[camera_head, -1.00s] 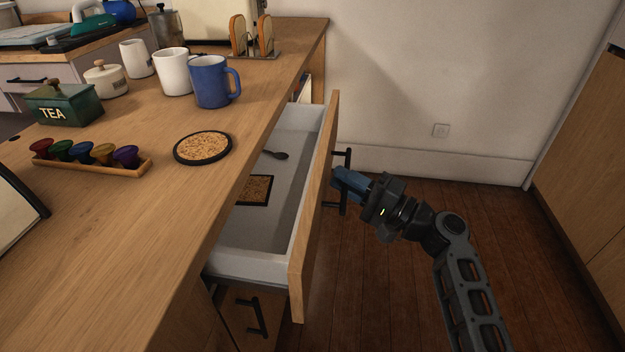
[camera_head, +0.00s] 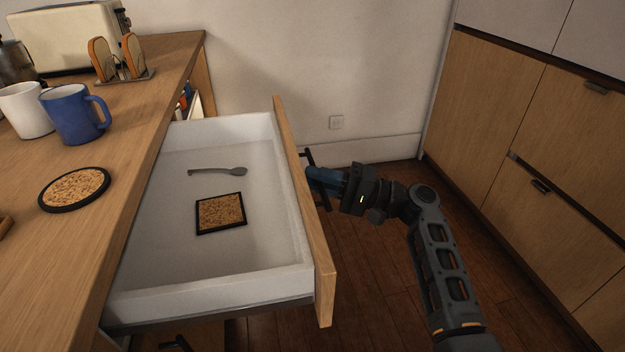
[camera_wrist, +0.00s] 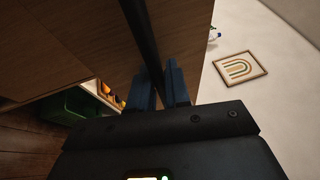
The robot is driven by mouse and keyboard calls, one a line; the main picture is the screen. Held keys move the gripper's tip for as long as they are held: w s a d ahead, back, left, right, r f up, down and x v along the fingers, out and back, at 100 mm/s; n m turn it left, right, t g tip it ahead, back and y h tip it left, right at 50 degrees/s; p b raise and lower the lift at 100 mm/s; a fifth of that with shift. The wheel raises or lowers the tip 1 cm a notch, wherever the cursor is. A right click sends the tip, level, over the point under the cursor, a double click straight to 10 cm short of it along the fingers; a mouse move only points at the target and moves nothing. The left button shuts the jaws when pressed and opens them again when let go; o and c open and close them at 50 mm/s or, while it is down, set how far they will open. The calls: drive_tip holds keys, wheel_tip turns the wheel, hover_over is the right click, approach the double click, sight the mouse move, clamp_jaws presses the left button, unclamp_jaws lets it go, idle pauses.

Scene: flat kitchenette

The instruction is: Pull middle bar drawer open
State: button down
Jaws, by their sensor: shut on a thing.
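The bar drawer (camera_head: 130,283) stands well out from the wooden counter, with its pale inside showing. Its wooden front (camera_head: 304,215) faces right. A dark bar handle (camera_head: 322,199) is on the outer side of that front. My gripper (camera_head: 311,174) is at the handle, its blue fingers closed around the bar. In the wrist view my fingers (camera_wrist: 160,88) stand on either side of the dark bar (camera_wrist: 142,40). Part of the handle is hidden by my fingers.
A blue mug (camera_head: 74,115), a white mug (camera_head: 24,110), a round cork trivet (camera_head: 74,189) and a toast rack (camera_head: 122,74) stand on the counter. Another handle (camera_head: 176,344) shows below the drawer. Wooden cabinets (camera_head: 535,150) line the right; floor between is clear.

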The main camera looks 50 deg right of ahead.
drive_tip(key=shift+f, duration=0.1)
drive_tip(key=c, duration=1.4)
unclamp_jaws()
drive_tip(key=shift+c, duration=0.2)
drive_tip(key=v, duration=0.7)
drive_tip(key=shift+s+d, duration=0.2)
drive_tip(key=shift+s, duration=0.1)
